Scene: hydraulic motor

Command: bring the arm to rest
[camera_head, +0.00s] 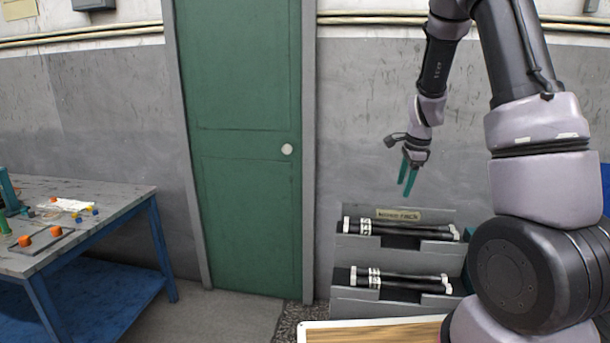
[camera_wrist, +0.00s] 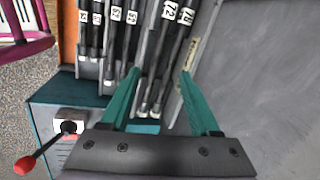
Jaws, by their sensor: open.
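My gripper (camera_head: 408,180) hangs in the air above and in front of a grey rack in the head view, with its teal fingers pointing down. In the wrist view my gripper (camera_wrist: 160,72) shows its two teal fingers spread apart with nothing held between them. The rack (camera_head: 350,250) stands low against the wall and holds dark rods with white labels on two tiers. The labelled rods (camera_wrist: 125,40) also show beyond the fingertips in the wrist view. My arm reaches in from the right side of the head view.
A workbench (camera_head: 75,192) with blue legs and small coloured parts stands at the left. A green door (camera_head: 245,150) is closed in the wall behind. A wood-topped surface (camera_head: 370,332) lies at the bottom. A red-knobbed lever (camera_wrist: 45,150) shows at lower left in the wrist view.

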